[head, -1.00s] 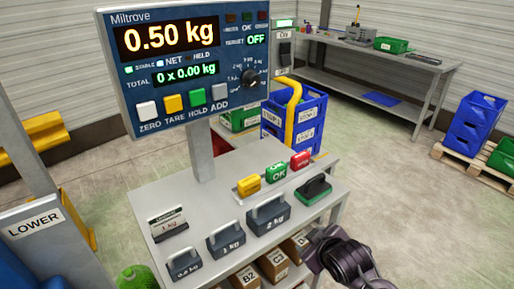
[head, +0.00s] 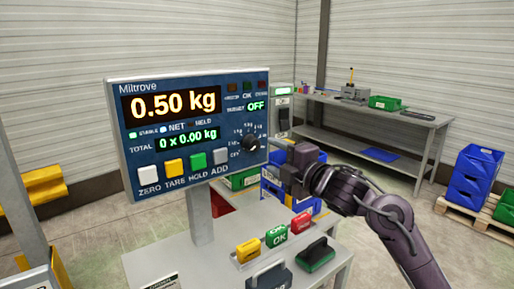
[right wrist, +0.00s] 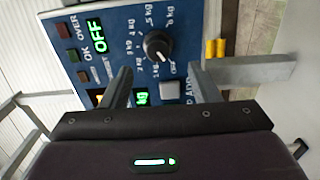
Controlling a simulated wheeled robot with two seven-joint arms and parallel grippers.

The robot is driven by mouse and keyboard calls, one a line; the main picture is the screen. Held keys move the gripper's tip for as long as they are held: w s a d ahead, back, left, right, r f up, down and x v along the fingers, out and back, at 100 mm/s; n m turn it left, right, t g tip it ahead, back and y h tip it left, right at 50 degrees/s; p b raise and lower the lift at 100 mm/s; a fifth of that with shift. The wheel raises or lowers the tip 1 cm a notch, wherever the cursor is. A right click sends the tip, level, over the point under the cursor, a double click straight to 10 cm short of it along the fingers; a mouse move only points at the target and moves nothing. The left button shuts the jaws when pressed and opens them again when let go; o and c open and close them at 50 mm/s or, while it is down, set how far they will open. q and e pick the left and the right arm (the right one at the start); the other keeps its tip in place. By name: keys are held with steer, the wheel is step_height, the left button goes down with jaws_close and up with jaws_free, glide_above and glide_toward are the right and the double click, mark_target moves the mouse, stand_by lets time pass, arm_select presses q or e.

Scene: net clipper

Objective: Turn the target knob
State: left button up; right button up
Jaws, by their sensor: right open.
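The target knob (head: 250,144) is a round dark knob with a pale pointer mark, on the right of the blue scale panel (head: 150,150). Weight markings ring it, and the green target display (head: 255,105) above reads OFF. My right gripper (head: 278,145) is just right of the knob, pointing at the panel. In the right wrist view the knob (right wrist: 157,46) lies ahead of the two spread fingers of my right gripper (right wrist: 160,82), roughly centred between them. The jaws are open and empty, and the knob appears untouched. My left gripper is out of view.
The panel has white, yellow, green and grey buttons (head: 184,167) below its displays. A post (head: 202,215) carries it above a grey table with yellow, green and red blocks (head: 276,236) and dark weights. A workbench (head: 385,115) stands at the back right.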

mark_target(256, 146)
steer(key=shift+p+x, duration=1.05)
steer(key=shift+x, duration=2.85)
steer(key=shift+r, duration=0.15)
steer(key=shift+s+d, duration=0.1)
steer(key=c, duration=1)
